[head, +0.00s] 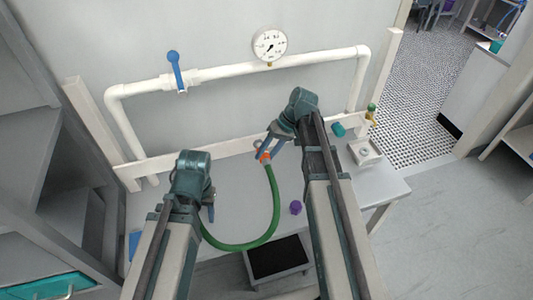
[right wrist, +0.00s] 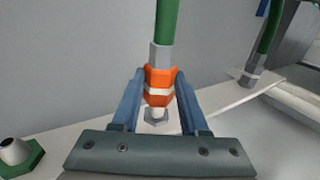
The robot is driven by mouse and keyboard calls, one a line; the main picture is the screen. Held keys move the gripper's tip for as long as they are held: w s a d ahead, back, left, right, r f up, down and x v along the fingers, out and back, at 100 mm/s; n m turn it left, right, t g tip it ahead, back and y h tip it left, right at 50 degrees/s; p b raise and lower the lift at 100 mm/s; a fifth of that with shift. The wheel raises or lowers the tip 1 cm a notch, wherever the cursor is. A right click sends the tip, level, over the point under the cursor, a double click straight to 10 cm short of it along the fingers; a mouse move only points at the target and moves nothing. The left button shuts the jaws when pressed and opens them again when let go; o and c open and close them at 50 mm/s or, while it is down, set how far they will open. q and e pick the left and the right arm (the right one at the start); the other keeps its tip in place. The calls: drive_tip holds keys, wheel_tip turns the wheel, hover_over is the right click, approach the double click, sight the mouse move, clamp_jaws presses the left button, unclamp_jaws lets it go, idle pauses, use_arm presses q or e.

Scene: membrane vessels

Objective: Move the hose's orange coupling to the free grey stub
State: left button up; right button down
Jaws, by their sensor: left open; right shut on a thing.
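The orange coupling (head: 264,157) is on the end of the green hose (head: 276,205). My right gripper (head: 268,150) is shut on it; the right wrist view shows the coupling (right wrist: 159,85) between the blue fingers, with the hose rising from it. A grey stub with a hex base (right wrist: 156,117) sits directly below the coupling, in line with it; I cannot tell how far they engage. A second stub with a green hex base (right wrist: 20,153) stands open at lower left. My left gripper (head: 211,207) is open, partly hidden by its arm. The hose's other end (right wrist: 250,78) has a grey fitting.
White pipework with a blue-handled valve (head: 176,72) and a gauge (head: 269,45) runs along the wall. On the bench lie a purple piece (head: 296,207), a teal piece (head: 338,129) and a white block (head: 366,153). A dark-topped stool (head: 278,257) stands in front.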

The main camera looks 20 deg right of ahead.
drive_tip(key=shift+w, duration=1.2)
drive_tip(key=shift+c, duration=1.7)
unclamp_jaws()
drive_tip(key=shift+r, duration=0.1)
drive_tip(key=p+v, duration=1.2)
drive_tip(key=v, duration=0.1)
drive_tip(key=shift+d+r, duration=0.15)
drive_tip(key=shift+r, duration=0.1)
drive_tip(key=s+a+f+n+h+b, duration=0.1)
drive_tip(key=s+a+f+h+b, duration=0.2)
drive_tip(key=s+a, duration=0.6)
drive_tip(key=s+a+f+n+h+b, duration=0.2)
drive_tip(key=s+a+f+h+b, duration=0.2)
drive_tip(key=s+a+f, duration=0.4)
drive_tip(key=shift+s+a+f+b, duration=0.25)
drive_tip(key=shift+s+a+b, duration=0.3)
drive_tip(key=shift+b, duration=0.3)
